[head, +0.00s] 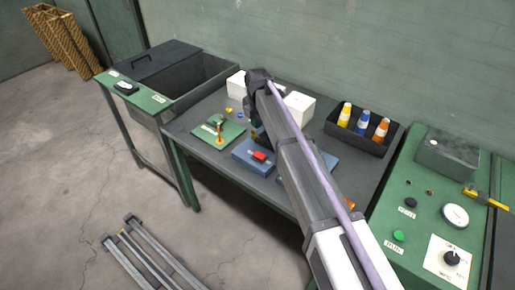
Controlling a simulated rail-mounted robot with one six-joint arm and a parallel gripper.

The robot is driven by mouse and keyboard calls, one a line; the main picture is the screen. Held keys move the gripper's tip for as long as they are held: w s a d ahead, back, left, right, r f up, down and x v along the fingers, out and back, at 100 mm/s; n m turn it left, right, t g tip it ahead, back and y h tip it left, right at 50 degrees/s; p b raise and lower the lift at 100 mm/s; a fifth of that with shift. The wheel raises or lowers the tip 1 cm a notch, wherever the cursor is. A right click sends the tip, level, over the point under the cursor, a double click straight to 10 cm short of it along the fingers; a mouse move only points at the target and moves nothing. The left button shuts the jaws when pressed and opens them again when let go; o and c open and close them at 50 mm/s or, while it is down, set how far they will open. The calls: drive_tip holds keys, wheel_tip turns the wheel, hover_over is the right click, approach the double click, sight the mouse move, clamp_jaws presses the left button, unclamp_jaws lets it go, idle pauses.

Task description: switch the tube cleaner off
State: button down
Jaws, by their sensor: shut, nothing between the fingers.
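My gripper (251,108) is at the dark far end of my arm, above the back of the grey bench. It is shut and empty; its fingertips are small and hard to make out. I cannot tell for sure which machine is the tube cleaner. A green-topped machine (148,98) with an open dark bin stands at the left and has a black switch box (125,88) on its front left corner. A green panel (400,262) at the right carries a green button (399,236), a black rotary knob (452,258) and a round gauge (455,216). My gripper is apart from both.
The grey bench (185,128) holds a green plate fixture (230,133), a blue block with a red part (247,157), white boxes (299,108) and a black tray (380,148) of coloured bottles. Metal rails (150,258) lie on the floor. My arm crosses the bench and hides part of it.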

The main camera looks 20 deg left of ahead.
sight(258, 154)
drive_tip(key=shift+s+d+n, duration=0.1)
drive_tip(key=shift+n, duration=0.8)
wheel_tip(258, 154, down, 14)
drive_tip(key=b, duration=1.4)
drive_tip(key=shift+f+b, duration=0.3)
drive_tip(key=shift+b, duration=0.05)
drive_tip(key=shift+r, duration=0.2)
drive_tip(key=shift+s+d, duration=0.1)
